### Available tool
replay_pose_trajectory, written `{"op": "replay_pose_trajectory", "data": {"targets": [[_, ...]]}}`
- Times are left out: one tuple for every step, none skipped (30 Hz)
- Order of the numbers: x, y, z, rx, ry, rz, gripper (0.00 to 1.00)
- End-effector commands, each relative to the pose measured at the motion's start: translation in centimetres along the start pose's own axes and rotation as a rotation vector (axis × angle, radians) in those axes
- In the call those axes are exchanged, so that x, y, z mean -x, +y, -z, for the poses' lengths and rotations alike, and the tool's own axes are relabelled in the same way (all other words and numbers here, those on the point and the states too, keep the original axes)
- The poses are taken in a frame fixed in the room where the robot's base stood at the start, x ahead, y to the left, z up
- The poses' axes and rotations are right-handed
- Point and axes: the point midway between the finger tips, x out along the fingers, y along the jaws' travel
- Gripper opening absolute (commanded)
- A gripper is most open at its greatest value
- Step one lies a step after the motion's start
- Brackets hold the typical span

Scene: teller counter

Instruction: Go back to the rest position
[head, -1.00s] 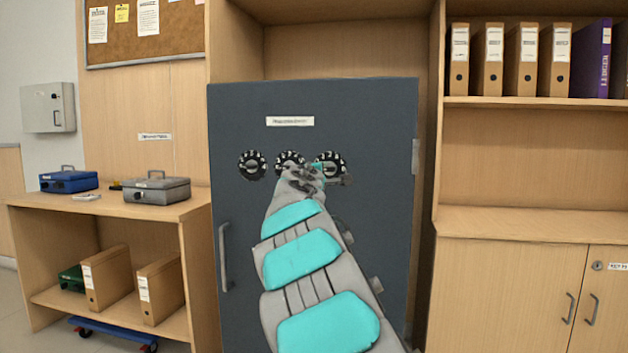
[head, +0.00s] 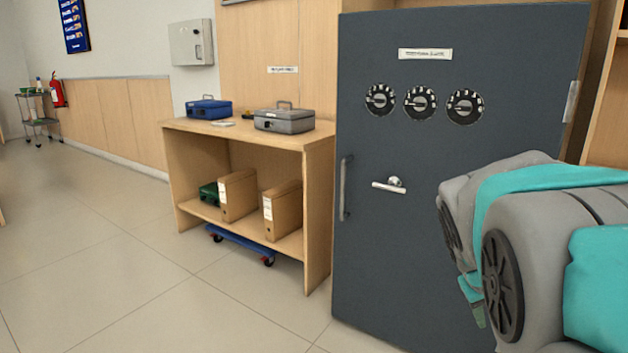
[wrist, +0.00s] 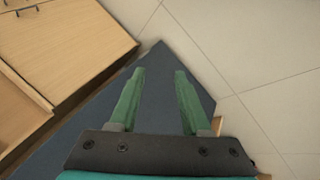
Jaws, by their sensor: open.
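My gripper (wrist: 160,74) is open and empty in the wrist view, its two green fingers apart. Behind the fingers is a dark blue-grey surface, apparently the safe (wrist: 162,62). In the head view, my bulky grey and teal arm fills the lower right and hides part of the safe (head: 375,255). The gripper is mostly hidden there. The safe door is closed, with three black dials in a row: left (head: 380,99), middle (head: 420,103) and right (head: 465,106). A small lever handle (head: 390,186) is below them.
A wooden shelf unit (head: 318,215) stands left of the safe, with a blue cash box (head: 209,108) and a grey cash box (head: 284,119) on top. A blue dolly (head: 240,243) sits beneath it. Tiled floor (head: 110,265) is open at the left.

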Motion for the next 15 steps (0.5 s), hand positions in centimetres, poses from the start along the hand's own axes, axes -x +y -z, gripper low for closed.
{"op": "replay_pose_trajectory", "data": {"targets": [[0.1,-2.3,-2.6,-0.012,-0.036,0.060,0.47],[0.0,-3.7,-4.2,-0.020,-0.066,0.097,0.47],[0.0,-5.6,-6.4,-0.028,-0.107,0.144,0.47],[0.2,-6.9,-7.9,-0.032,-0.133,0.176,0.47],[0.3,-8.2,-9.4,-0.036,-0.160,0.209,0.47],[0.5,-10.0,-11.5,-0.038,-0.199,0.252,0.47],[0.8,-11.1,-13.0,-0.038,-0.228,0.281,0.47],[1.0,-12.3,-14.4,-0.038,-0.254,0.310,0.47],[1.3,-13.6,-16.1,-0.035,-0.287,0.342,0.47],[1.6,-14.5,-17.3,-0.035,-0.309,0.364,0.47],[1.8,-15.3,-18.4,-0.033,-0.330,0.383,0.47],[2.2,-16.3,-19.7,-0.029,-0.357,0.407,0.47],[2.4,-16.9,-20.5,-0.025,-0.375,0.421,0.47],[2.5,-17.4,-21.3,-0.022,-0.390,0.433,0.47],[2.7,-17.9,-22.0,-0.021,-0.405,0.447,0.47]]}}
